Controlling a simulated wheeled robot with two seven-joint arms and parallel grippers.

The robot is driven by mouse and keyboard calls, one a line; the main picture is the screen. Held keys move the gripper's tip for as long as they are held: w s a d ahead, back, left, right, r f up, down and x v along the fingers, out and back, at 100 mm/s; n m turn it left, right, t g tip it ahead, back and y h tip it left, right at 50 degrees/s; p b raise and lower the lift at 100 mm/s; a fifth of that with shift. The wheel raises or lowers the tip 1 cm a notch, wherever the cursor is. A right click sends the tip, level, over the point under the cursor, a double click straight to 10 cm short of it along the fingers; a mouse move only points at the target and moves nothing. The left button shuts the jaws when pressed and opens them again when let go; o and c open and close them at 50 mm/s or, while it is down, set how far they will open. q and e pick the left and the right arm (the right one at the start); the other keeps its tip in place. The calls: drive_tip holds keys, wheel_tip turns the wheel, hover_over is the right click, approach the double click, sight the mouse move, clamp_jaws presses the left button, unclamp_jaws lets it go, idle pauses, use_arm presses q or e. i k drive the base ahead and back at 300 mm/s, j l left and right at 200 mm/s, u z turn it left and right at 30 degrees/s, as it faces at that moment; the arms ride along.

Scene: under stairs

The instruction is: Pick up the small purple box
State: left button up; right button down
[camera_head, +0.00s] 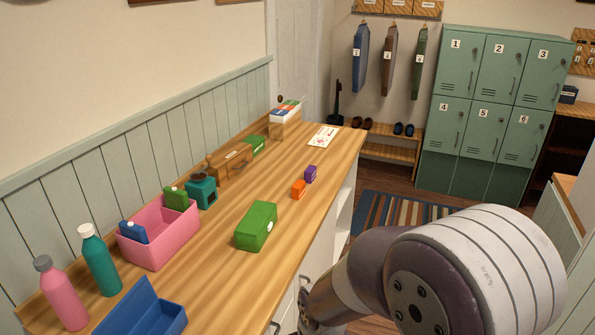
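The small purple box (310,174) sits on the wooden counter (335,158) near its right edge, toward the far half. It stands just behind a small orange box (298,189), very close to it; I cannot tell whether they touch. My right arm crosses the lower right of the view, below and in front of the counter. Its gripper does not show clearly in the picture. My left gripper is not in view. Nothing is seen holding the purple box.
A green box (256,226) lies nearer on the counter. A pink bin (160,245), bottles (101,260) and a blue tray (140,312) stand at the left. A white card (323,137) lies at the far end. Lockers (490,110) stand beyond.

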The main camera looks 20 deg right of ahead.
sight(311, 172)
drive_tip(key=i+l, duration=0.1)
drive_tip(key=l, duration=0.45)
drive_tip(key=i+l, duration=0.1)
drive_tip(key=l, duration=0.45)
drive_tip(key=i+l, duration=0.1)
drive_tip(key=l, duration=0.5)
drive_tip(key=i+l, duration=0.1)
drive_tip(key=l, duration=0.45)
drive_tip(key=i+l, duration=0.55)
drive_tip(key=i+l+z, duration=0.1)
drive_tip(key=i+l, duration=0.5)
drive_tip(key=i, duration=0.15)
drive_tip(key=i+l, duration=0.5)
drive_tip(key=i, duration=0.15)
